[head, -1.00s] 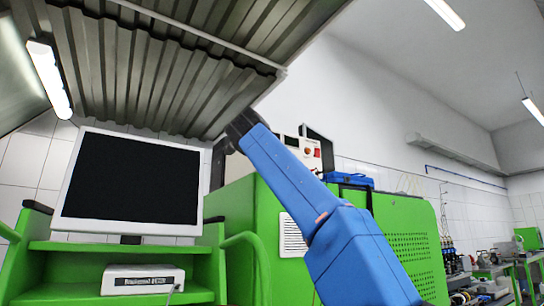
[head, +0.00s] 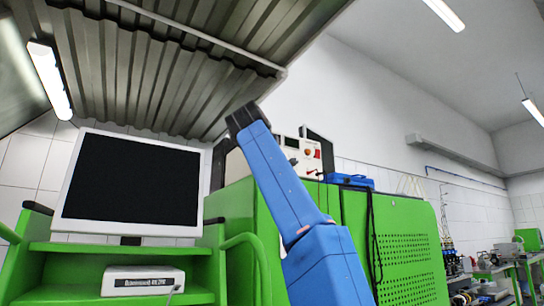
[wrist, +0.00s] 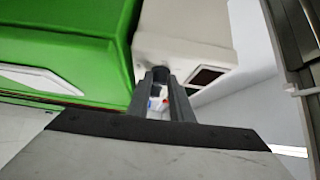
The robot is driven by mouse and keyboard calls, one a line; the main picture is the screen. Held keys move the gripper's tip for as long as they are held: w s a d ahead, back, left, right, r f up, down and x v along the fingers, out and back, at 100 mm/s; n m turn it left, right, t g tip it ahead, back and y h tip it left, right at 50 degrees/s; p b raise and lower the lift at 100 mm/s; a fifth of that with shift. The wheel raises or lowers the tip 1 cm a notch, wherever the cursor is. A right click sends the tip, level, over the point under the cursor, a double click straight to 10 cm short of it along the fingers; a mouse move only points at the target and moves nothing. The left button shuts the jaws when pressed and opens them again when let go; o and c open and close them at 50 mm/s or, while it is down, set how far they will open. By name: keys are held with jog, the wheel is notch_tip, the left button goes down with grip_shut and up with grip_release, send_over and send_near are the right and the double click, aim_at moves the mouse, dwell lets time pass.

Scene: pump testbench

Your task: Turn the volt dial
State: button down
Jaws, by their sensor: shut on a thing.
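In the wrist view, the two grey fingers of my gripper (wrist: 161,80) reach up to the edge of a beige instrument box (wrist: 185,35). A small dark round knob, the volt dial (wrist: 159,73), sits between the fingertips, and the fingers are closed on it. Its markings and pointer cannot be read. A dark reddish display window (wrist: 206,77) is on the box just right of the fingers. In the head view, the beige box (head: 291,146) shows behind my blue arm, with red controls on its face. My fingertips and the dial are hidden there.
A green cabinet (head: 405,245) stands below the box, with a blue case (head: 347,180) on top. A monitor (head: 130,183) stands on a green stand at left. A corrugated metal canopy (head: 150,75) hangs close above my wrist.

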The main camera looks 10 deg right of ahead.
jog(key=shift+d, duration=0.1)
jog(key=c, duration=1.6)
grip_release()
jog(key=shift+s, duration=0.1)
jog(key=v, duration=1.7)
jog(key=shift+f, duration=0.15)
